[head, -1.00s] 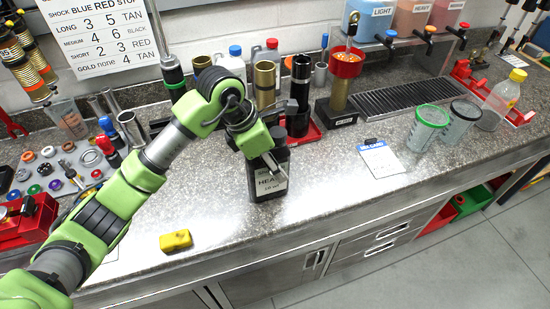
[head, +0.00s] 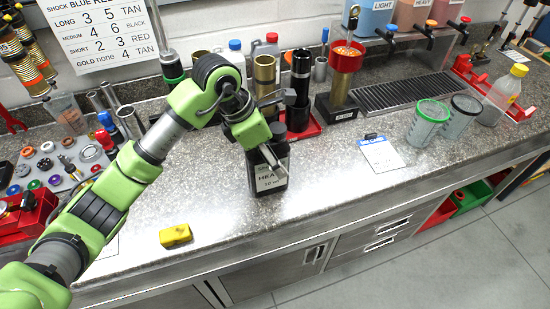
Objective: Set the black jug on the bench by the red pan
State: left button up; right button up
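The black jug (head: 266,181), with a pale label reading HEAVY, is upright at the middle of the bench (head: 330,190). It appears to stand on the bench, though I cannot be sure its base touches. My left gripper (head: 271,158) is at the jug's upper part, and a grey finger crosses in front of it. The gripper hides the jug's top, and I cannot tell whether the fingers close on it. A red pan (head: 312,129) lies just behind and right of the jug, with a black cylinder standing in it. My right gripper is out of view.
A yellow block (head: 175,235) lies near the front edge. A white card (head: 382,155) and green-rimmed cup (head: 428,123) are to the right. A red funnel stand (head: 343,85) is behind. Bench between jug and card is clear.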

pick_arm(q)
jog(key=b+v, duration=0.2)
jog(key=v, duration=0.8)
jog(key=shift+a+r, duration=0.15)
jog(key=shift+r, duration=0.2)
jog(key=shift+s+f, duration=0.1)
jog(key=shift+s, duration=0.05)
